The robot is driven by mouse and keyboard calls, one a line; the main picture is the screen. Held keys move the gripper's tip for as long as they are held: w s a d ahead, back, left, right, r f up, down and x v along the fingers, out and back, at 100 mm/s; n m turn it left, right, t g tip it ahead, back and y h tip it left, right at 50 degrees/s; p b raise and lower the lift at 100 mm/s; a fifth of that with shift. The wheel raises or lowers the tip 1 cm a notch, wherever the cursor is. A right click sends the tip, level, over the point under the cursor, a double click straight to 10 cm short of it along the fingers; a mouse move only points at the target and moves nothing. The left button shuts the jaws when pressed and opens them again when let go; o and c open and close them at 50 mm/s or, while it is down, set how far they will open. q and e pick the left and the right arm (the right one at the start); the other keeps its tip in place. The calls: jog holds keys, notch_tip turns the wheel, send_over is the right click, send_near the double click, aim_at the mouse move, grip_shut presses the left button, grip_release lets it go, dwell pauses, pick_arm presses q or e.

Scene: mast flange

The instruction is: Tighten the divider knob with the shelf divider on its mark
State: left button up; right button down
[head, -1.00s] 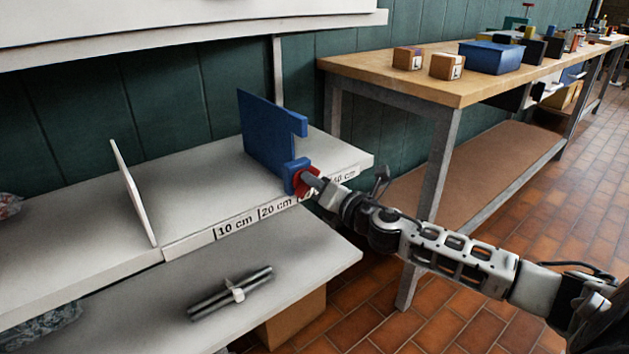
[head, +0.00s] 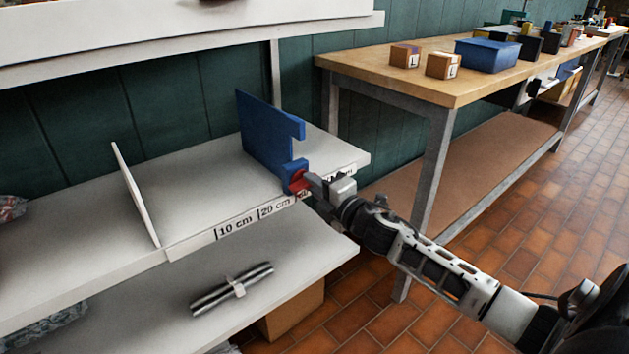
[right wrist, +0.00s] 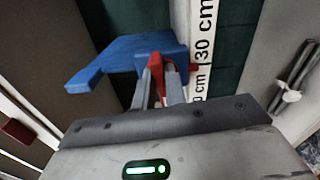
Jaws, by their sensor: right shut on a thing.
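The blue shelf divider (head: 268,140) stands upright on the white shelf, near the right part of the scale strip (head: 248,222). It also shows in the right wrist view (right wrist: 125,55). The red knob (head: 295,181) sits at the divider's front lower end, at the shelf edge. My right gripper (head: 308,185) is shut on the red knob, which shows between the fingers in the right wrist view (right wrist: 156,66). The strip reads 10 cm and 20 cm; the marks beyond are partly covered by my gripper. In the right wrist view 30 cm is readable beside the divider. My left gripper is not in view.
A white upright panel (head: 136,195) stands on the shelf to the left. A lower shelf (head: 300,262) holds a bundle of metal rods (head: 232,288). A wooden workbench (head: 400,75) with boxes and a blue bin (head: 487,56) stands at the right. The floor is clear.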

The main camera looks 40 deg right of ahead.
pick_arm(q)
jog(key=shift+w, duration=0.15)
pick_arm(e)
jog(key=shift+m, duration=0.3)
jog(key=c, duration=1.4)
grip_release()
jog(key=shift+c, duration=0.2)
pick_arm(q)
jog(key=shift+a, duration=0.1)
